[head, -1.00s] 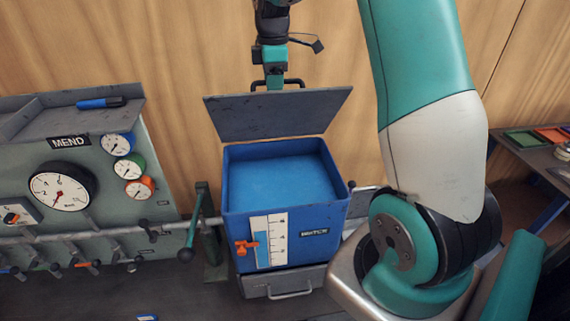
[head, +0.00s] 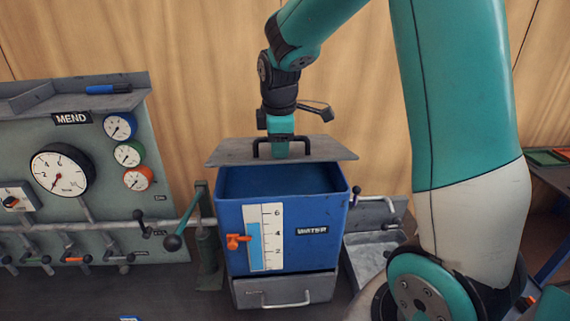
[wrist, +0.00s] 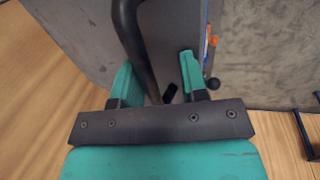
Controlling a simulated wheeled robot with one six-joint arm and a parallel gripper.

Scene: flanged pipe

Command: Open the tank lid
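The blue tank (head: 330,222) stands upright in the head view, with a white level scale and an orange tap on its front. Its grey lid (head: 232,152) is partly open: the front edge is raised above the rim and the dark blue inside shows below it. The lid's top face now shows, with a dark handle (head: 256,148) on it. My gripper (head: 282,152) is at this handle. In the wrist view, the handle bar (wrist: 135,35) runs between my two teal fingers (wrist: 158,78), which stand apart with a visible gap beside the bar.
A gauge panel (head: 85,215) with levers and pipes is on the left. A green-handled lever (head: 188,220) stands close to the tank's left side. A drawer (head: 285,290) is below the tank, and a grey tray (head: 370,255) is to its right. A wooden wall is behind.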

